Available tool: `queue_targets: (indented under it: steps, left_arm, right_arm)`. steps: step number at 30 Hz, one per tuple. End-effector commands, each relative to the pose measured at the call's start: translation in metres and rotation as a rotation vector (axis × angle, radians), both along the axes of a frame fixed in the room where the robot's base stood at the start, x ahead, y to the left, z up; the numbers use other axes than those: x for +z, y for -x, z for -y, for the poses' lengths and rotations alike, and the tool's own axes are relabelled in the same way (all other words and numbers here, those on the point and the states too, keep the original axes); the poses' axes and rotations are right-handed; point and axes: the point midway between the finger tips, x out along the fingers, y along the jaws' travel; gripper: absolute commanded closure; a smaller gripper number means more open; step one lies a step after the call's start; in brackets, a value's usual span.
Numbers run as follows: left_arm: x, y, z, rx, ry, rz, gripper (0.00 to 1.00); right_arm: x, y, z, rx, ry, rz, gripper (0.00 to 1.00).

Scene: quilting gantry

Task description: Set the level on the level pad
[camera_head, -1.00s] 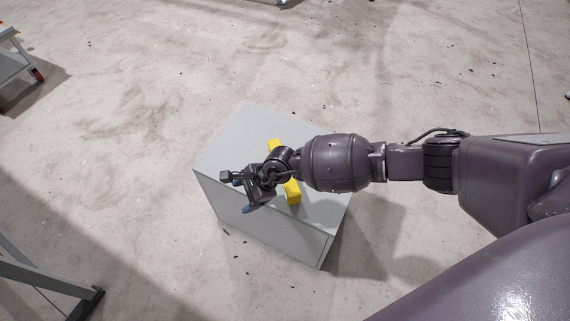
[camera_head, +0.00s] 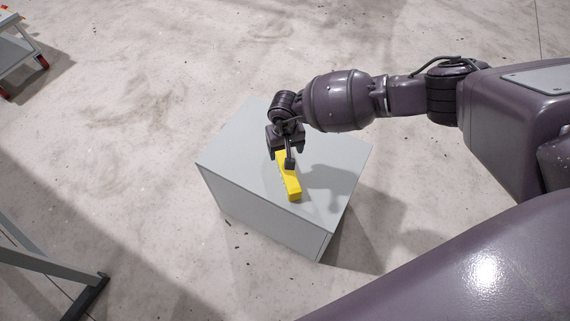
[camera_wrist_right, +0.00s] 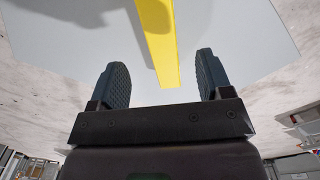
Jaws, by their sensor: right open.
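The yellow level (camera_head: 292,188) lies on the top of a grey box-shaped stand (camera_head: 237,157). In the right wrist view the level (camera_wrist_right: 159,42) runs lengthwise between the two fingers, with a gap on each side. My right gripper (camera_head: 289,163) is over the level's far half, pointing down, and hides part of it. In the right wrist view its fingers (camera_wrist_right: 162,85) are apart and hold nothing. I cannot make out a level pad marked apart from the stand. My left gripper is in no view.
A cart with red-trimmed wheels (camera_head: 20,50) stands at the upper left. A grey metal frame leg (camera_head: 45,268) reaches in at the lower left. The concrete floor (camera_head: 130,120) around the stand is mostly clear.

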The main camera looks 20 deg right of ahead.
Motion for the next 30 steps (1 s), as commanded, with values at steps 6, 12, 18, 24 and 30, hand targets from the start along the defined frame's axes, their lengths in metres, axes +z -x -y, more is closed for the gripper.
queue_targets:
  steps: [6, 12, 18, 24, 30]
  left_arm:
    - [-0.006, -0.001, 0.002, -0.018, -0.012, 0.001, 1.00]
    - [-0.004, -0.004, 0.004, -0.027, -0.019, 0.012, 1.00]
    - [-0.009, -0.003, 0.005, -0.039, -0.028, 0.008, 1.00]
    - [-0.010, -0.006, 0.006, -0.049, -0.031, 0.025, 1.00]
    - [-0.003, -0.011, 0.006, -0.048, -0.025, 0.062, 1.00]
  right_arm:
    - [-0.040, 0.004, -0.001, -0.002, -0.001, -0.011, 0.28]
    - [-0.051, 0.001, -0.001, -0.003, -0.002, -0.004, 0.28]
    - [-0.072, 0.000, 0.000, -0.004, -0.003, -0.008, 0.28]
    - [-0.099, -0.001, 0.000, -0.003, -0.002, -0.010, 0.28]
    - [-0.099, -0.004, 0.001, -0.003, -0.002, -0.001, 0.28]
